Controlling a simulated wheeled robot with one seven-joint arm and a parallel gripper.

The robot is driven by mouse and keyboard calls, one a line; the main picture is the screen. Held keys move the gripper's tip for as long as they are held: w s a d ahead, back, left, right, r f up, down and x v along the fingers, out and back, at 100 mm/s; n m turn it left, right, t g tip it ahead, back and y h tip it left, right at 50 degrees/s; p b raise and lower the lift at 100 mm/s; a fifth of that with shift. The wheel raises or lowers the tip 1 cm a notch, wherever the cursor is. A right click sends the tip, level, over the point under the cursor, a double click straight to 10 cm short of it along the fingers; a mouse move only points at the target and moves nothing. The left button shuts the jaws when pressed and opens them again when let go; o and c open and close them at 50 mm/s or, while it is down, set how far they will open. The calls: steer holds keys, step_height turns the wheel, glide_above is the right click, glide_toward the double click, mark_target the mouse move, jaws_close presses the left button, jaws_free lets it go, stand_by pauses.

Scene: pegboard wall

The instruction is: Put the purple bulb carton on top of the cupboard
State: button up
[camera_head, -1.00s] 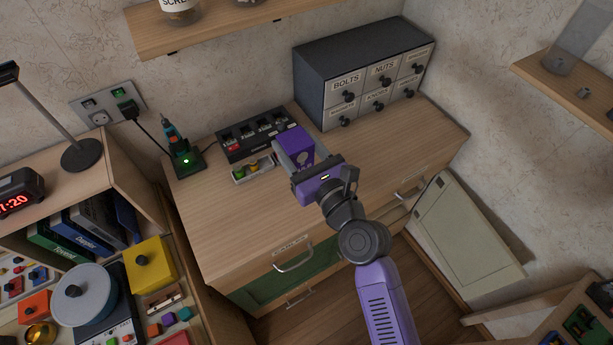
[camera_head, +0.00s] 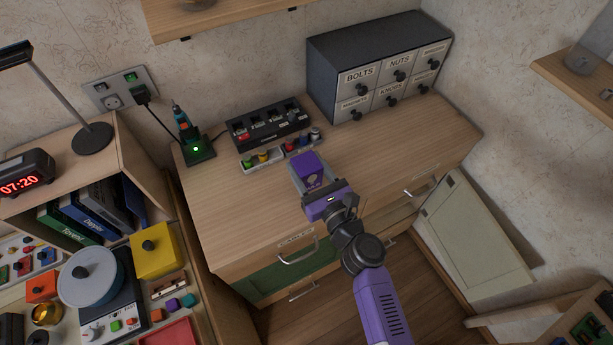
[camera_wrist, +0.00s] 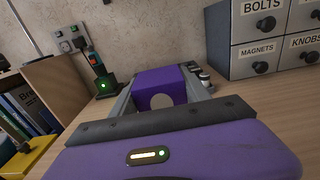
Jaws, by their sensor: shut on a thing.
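The purple bulb carton (camera_head: 306,167) is held between the fingers of my gripper (camera_head: 309,177), over the wooden top of the cabinet. In the wrist view the purple carton (camera_wrist: 160,82), with a pale round spot, sits between both grey fingers. I cannot tell how high it is above the wood. The wooden cabinet (camera_head: 235,215) has a labelled drawer, a green front and metal handles. Part of its front is hidden behind my arm.
A black rack (camera_head: 268,124) and small trays of coloured pieces (camera_head: 262,160) lie behind the carton. A grey drawer unit (camera_head: 380,70) stands at the back right, and a charger with a green light (camera_head: 196,150) at the back left. The cabinet top is clear at left and right.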

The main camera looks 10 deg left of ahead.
mark_target(312, 185)
steer(key=shift+f+b, duration=1.2)
steer(key=shift+f, duration=0.95)
steer(key=shift+f, duration=0.2)
steer(key=o, duration=1.4)
steer(key=shift+r, duration=0.1)
steer(key=shift+r, duration=0.25)
steer(key=v, duration=1.2)
steer(key=shift+f, duration=0.15)
